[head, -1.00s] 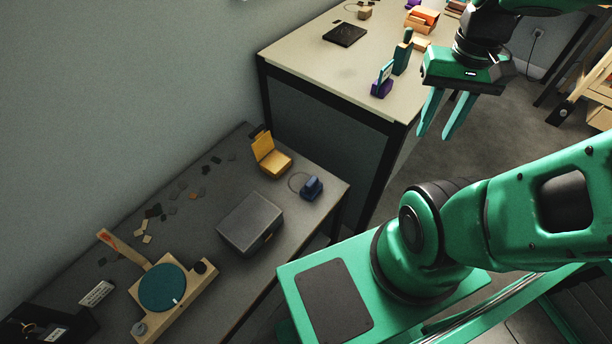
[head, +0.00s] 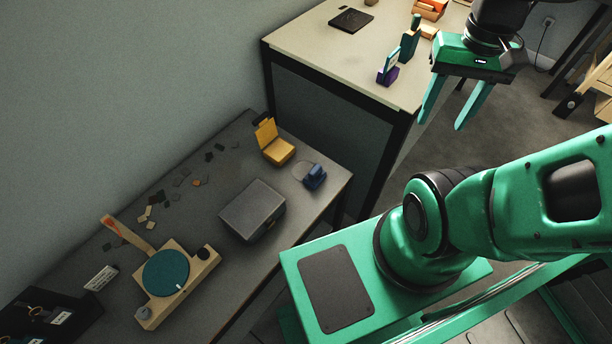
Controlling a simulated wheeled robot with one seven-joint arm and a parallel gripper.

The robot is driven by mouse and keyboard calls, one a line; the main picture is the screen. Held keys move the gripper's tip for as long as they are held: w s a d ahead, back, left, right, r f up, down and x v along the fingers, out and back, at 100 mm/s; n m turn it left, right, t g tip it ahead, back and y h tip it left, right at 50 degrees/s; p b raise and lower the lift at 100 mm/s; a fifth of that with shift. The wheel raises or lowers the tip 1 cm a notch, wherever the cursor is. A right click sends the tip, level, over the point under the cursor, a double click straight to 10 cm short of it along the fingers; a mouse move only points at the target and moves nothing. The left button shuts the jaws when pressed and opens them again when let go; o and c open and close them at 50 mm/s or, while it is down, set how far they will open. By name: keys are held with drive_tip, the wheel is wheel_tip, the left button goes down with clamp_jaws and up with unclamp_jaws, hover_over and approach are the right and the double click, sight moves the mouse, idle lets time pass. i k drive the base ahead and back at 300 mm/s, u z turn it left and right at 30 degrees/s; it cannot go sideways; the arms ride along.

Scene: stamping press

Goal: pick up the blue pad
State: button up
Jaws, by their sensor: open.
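A small dark blue object (head: 315,176) sits near the right edge of the low dark table, with a thin cord looping beside it. A small case with a purple base and pale blue upright part (head: 388,72) stands near the front edge of the higher light table. I cannot tell for certain which of these is the blue pad. My gripper (head: 444,124) is open and empty, fingers pointing down, in the air to the right of the light table's front edge. It is apart from both objects.
On the dark table (head: 225,262) are a grey box (head: 253,209), an open yellow case (head: 276,145), a wooden press with a teal disc (head: 166,272) and scattered chips. The light table (head: 330,60) holds a teal block (head: 410,42), a black pad (head: 350,20) and orange boxes (head: 430,9).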

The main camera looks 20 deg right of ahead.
sight(316, 175)
drive_tip(key=u, duration=0.6)
drive_tip(key=k, duration=1.15)
drive_tip(key=z, duration=0.75)
drive_tip(key=i, duration=1.05)
drive_tip(key=u, duration=0.05)
